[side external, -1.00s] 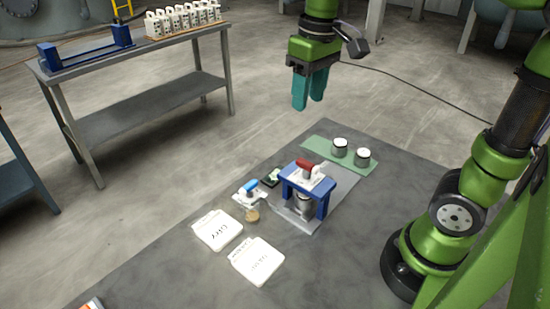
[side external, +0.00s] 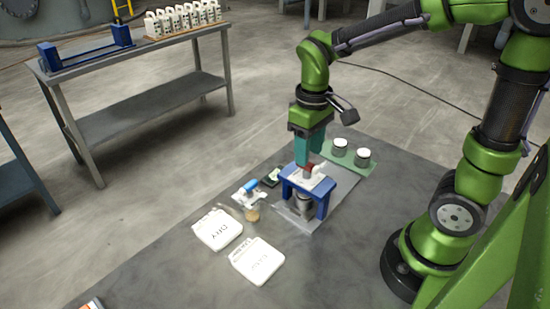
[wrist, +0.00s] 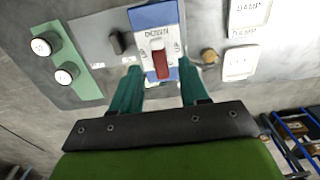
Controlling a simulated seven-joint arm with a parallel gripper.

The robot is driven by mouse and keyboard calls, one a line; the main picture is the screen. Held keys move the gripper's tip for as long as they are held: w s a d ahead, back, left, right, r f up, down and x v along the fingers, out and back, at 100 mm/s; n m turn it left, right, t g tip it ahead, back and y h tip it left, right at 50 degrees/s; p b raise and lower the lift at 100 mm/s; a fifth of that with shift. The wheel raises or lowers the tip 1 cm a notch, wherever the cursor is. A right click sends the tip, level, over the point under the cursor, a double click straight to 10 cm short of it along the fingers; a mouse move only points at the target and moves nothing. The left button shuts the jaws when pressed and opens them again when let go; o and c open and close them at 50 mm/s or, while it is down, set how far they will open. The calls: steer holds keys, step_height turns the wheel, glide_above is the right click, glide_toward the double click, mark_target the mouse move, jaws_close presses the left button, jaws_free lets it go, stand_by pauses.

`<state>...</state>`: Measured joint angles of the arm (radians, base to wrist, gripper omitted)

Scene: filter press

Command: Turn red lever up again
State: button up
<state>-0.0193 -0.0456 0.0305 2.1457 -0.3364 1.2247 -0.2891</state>
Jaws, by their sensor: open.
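The red lever (wrist: 160,65) sits on the white plate (wrist: 154,38) of the blue press. The plate carries printed lettering. In the side view the red lever (side external: 309,168) is partly hidden by my fingers, and the blue press frame (side external: 322,199) stands on the table. My gripper (side external: 308,161) points down just above the press top. In the wrist view my gripper's teal fingers (wrist: 162,75) are apart, one on each side of the lever, with gaps on both sides. I cannot tell whether either finger touches the lever. A metal cylinder (side external: 304,202) stands under the press.
A green mat (side external: 325,151) with two white-topped jars lies behind the press. A blue-handled item (side external: 251,184), a small tan cup (side external: 253,214) and two white labelled trays (side external: 217,230) (side external: 257,261) are to its left and front. A metal bench (side external: 150,96) stands farther off.

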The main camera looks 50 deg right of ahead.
mark_target(307, 170)
steer(key=shift+f, duration=1.35)
steer(key=shift+c, duration=0.4)
jaws_close()
